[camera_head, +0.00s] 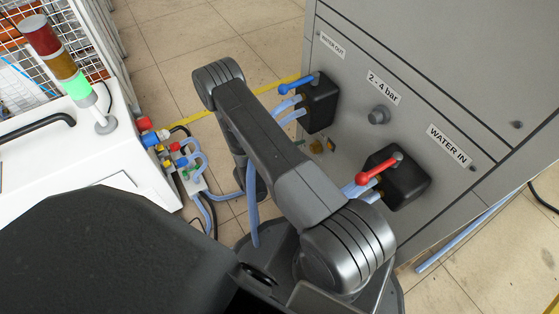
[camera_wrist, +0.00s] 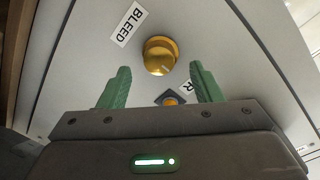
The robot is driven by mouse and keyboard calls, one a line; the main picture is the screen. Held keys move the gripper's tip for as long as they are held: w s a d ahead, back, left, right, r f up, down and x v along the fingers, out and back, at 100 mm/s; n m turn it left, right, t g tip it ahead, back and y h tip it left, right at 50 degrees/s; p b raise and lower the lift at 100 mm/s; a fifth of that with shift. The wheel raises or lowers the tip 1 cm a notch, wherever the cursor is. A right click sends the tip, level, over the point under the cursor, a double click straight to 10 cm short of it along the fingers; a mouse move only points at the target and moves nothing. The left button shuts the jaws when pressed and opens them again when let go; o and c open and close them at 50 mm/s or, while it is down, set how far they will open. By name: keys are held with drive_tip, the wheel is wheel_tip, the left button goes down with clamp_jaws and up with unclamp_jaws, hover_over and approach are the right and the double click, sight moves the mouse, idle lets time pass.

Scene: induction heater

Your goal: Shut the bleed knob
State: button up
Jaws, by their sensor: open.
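The bleed knob is a round brass-gold knob (camera_wrist: 160,55) on a grey panel, beside a "BLEED" label (camera_wrist: 130,24) in the wrist view. A pale mark shows on its face. My gripper (camera_wrist: 161,78) has two green fingers, spread apart with nothing between them. The knob appears beyond the fingertips, roughly midway between them, and I see no contact. In the head view a small gold knob (camera_head: 316,146), which looks like the same one, sits low on the grey cabinet (camera_head: 440,90). My gripper is not clearly visible there, as my arm covers that area.
A small orange button (camera_wrist: 170,102) sits near the knob. The cabinet carries a blue-handled valve (camera_head: 298,85), a red-handled valve (camera_head: 380,168) and blue hoses (camera_head: 252,205). A white machine (camera_head: 85,150) with a lit green lamp stands left. Tiled floor shows between them.

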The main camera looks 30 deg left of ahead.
sight(312, 149)
drive_tip(key=p+v, duration=0.2)
drive_tip(key=v, duration=0.8)
drive_tip(key=shift+s, duration=0.15)
drive_tip(key=b+x, duration=0.3)
drive_tip(key=x, duration=1)
drive_tip(key=shift+w+d, duration=0.2)
drive_tip(key=shift+w, duration=0.15)
drive_tip(key=shift+a, duration=0.1)
